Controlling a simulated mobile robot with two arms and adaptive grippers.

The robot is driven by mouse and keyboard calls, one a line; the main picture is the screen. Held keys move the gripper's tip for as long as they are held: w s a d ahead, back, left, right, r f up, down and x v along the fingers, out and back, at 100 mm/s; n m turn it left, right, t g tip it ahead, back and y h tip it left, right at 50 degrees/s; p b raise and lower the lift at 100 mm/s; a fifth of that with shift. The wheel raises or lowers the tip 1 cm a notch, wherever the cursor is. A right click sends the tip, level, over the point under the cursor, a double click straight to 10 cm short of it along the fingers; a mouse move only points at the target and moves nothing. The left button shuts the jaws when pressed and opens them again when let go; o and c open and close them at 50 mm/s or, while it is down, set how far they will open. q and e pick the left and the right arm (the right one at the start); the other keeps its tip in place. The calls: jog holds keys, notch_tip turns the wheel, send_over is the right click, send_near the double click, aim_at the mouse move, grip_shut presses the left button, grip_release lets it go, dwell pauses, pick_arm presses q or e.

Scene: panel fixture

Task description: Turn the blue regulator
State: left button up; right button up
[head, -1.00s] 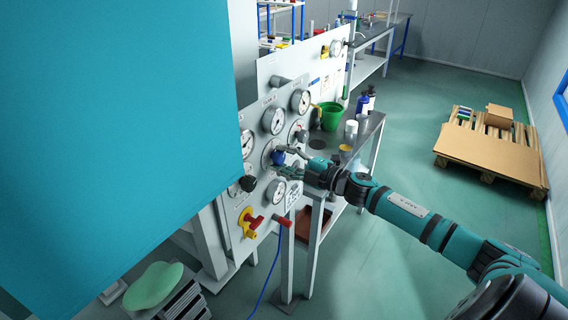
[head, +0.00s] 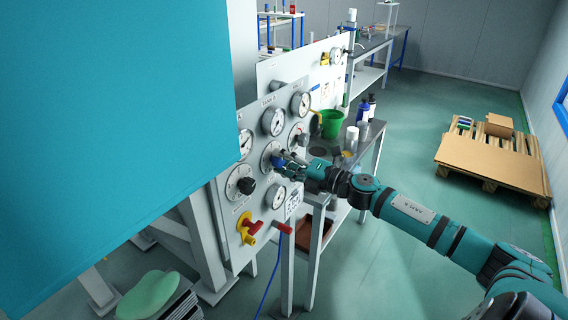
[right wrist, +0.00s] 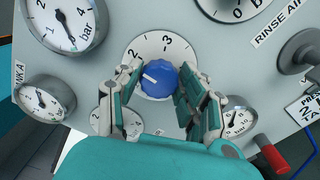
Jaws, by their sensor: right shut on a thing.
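The blue regulator (right wrist: 157,80) is a round ribbed knob with a white pointer line, set on a white numbered dial (right wrist: 160,47) on the grey panel (head: 236,209). In the right wrist view its pointer aims to the upper left. My right gripper (right wrist: 155,88) has one finger on each side of the knob and is shut on it. In the head view the right gripper (head: 287,168) reaches the panel from the right and hides part of the blue knob (head: 277,161). My left gripper is not in view.
Several pressure gauges (head: 274,121) surround the knob. A black knob (head: 247,186) is to its left; a yellow valve with a red handle (head: 250,227) is below. A side table with a green bucket (head: 331,123) and bottles stands behind. A large teal surface (head: 120,110) blocks the left.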

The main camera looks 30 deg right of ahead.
jog(key=shift+f, duration=0.15)
jog(key=o, duration=1.1)
jog(key=shift+o, duration=0.2)
jog(key=shift+s, duration=0.1)
jog(key=v, duration=1.2)
jog(key=shift+d, duration=0.1)
